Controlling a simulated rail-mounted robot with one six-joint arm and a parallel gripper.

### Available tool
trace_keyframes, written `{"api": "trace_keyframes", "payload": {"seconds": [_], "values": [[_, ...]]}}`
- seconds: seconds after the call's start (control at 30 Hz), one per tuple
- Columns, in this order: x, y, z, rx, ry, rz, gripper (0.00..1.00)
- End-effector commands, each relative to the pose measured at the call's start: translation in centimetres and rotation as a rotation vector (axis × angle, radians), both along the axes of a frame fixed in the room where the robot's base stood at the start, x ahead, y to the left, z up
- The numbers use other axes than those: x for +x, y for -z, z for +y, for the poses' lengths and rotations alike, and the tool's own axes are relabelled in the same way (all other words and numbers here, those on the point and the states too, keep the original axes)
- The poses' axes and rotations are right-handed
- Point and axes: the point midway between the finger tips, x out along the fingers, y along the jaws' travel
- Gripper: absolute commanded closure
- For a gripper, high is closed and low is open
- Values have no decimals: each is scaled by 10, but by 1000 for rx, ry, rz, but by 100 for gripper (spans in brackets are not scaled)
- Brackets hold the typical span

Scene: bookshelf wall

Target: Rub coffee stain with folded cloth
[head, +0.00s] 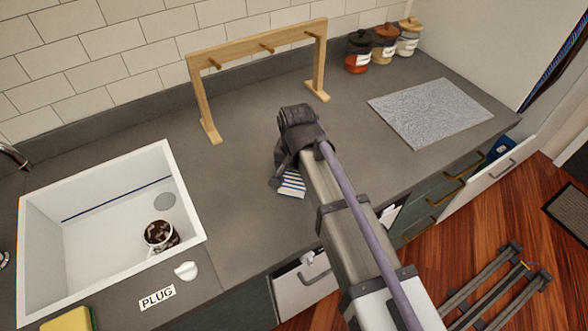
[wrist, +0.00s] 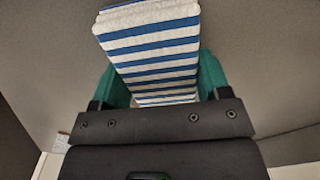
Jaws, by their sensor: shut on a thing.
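My gripper (wrist: 165,84) is shut on a folded cloth (wrist: 150,45), white with blue stripes, held between its green fingers in the wrist view. In the head view the cloth (head: 291,184) shows in part beside my arm, over the grey counter (head: 245,215). My gripper's fingers are hidden behind my arm there. I cannot tell whether the cloth touches the counter. I see no coffee stain in either view; my arm and the cloth cover part of the counter.
A wooden rack (head: 258,50) stands behind my arm. Several lidded jars (head: 385,45) and a grey speckled board (head: 430,110) are at right. A PLUG label (head: 157,297) and yellow sponge (head: 68,321) lie at the front.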

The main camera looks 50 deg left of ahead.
Motion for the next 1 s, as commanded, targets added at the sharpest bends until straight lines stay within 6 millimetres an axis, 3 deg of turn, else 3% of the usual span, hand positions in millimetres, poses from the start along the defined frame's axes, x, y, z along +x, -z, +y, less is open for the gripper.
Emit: {"api": "trace_keyframes", "payload": {"seconds": [0.3, 0.53, 0.83, 1.0], "values": [[32, 3, -7, 0, 3, -1, 49], [37, 3, -8, -1, 3, -3, 49], [67, 1, -15, -1, 3, -3, 49], [70, 1, -17, -1, 2, -3, 49]]}}
